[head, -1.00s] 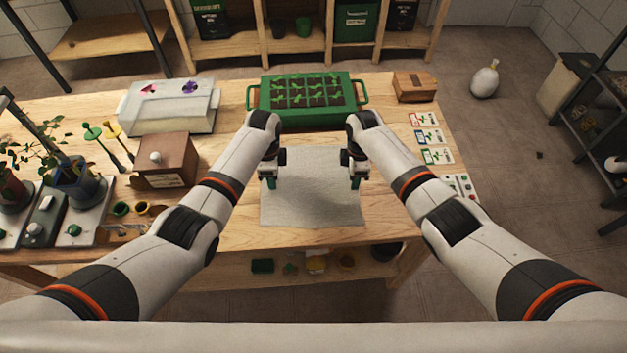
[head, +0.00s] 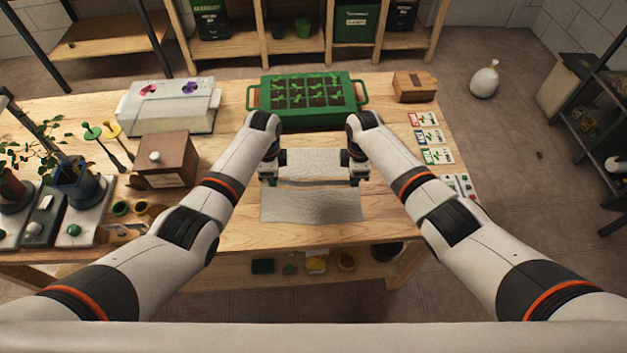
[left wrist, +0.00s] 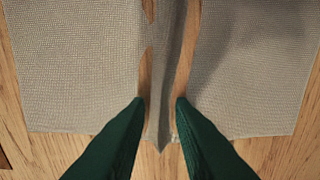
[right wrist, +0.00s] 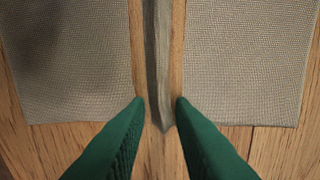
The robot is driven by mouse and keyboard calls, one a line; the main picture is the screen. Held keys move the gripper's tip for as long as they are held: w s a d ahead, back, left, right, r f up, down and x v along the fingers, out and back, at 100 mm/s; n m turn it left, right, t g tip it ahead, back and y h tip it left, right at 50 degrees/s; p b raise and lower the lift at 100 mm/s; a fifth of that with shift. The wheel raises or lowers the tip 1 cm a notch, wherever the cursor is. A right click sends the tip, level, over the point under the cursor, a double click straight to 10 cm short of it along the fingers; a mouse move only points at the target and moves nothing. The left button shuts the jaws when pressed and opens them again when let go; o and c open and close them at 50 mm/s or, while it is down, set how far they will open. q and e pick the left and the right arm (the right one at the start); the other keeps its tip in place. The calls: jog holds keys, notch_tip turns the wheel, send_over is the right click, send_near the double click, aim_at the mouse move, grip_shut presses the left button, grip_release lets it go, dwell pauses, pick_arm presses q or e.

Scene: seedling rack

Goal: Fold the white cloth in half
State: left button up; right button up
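The white cloth (head: 311,205) lies on the wooden table in front of the green seedling tray. A narrow ridge runs across its middle, with strips of wood showing beside it. My left gripper (head: 268,180) is at the ridge's left end, and my right gripper (head: 355,180) is at its right end. In the left wrist view, the green fingertips (left wrist: 160,108) are close together on either side of the ridge of cloth (left wrist: 162,120). The right wrist view shows the fingertips (right wrist: 160,107) the same way around the ridge (right wrist: 160,110). Both appear shut on the cloth.
The green seedling tray (head: 355,93) stands behind the cloth. A brown box (head: 166,160) and small pots (head: 121,208) are to the left. Seed packets (head: 430,137) and a wooden box (head: 414,87) are to the right. Bare table lies around the cloth.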

pick_arm(q)
jog(key=shift+f, duration=0.1)
grip_shut()
pick_arm(e)
jog(key=shift+s+f, duration=0.1)
grip_shut()
